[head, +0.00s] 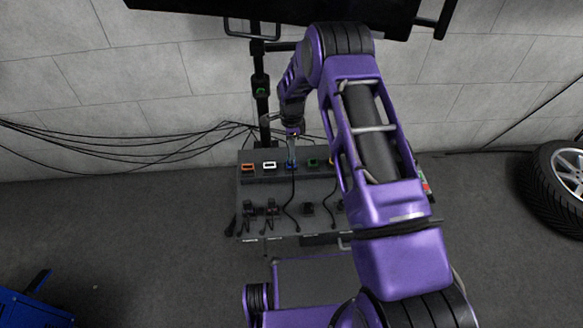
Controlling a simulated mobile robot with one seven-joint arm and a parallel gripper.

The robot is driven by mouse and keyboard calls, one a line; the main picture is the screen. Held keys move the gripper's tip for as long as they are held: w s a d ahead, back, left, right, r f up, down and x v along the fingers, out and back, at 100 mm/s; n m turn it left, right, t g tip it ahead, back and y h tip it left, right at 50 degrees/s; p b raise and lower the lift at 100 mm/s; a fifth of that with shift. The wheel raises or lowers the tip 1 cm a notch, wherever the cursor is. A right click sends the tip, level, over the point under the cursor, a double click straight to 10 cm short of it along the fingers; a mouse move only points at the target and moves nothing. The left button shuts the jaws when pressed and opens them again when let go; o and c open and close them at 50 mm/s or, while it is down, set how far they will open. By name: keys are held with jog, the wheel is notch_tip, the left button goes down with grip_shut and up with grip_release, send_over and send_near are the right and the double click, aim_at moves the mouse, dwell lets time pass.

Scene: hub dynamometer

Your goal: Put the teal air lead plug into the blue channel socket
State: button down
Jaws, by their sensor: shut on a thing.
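My gripper (291,154) points down at the row of sockets on the grey panel (245,200). It is shut on a small plug, too small here to tell its colour or shape well. The blue channel socket (291,166) is right at the fingertips, mostly covered by them. A dark cable (293,190) hangs from this spot down the panel. I cannot tell whether the plug is inside the socket or just in front of it.
Several dark plugs (271,210) sit lower on the panel. My arm hides its right side. A wheel (566,180) stands far right.

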jog(key=shift+f, duration=1.2)
jog(key=c, duration=0.7)
grip_release()
jog(key=shift+o, duration=0.2)
notch_tip(320, 180, up, 18)
jog(key=p, duration=0.2)
jog(key=shift+f, duration=0.25)
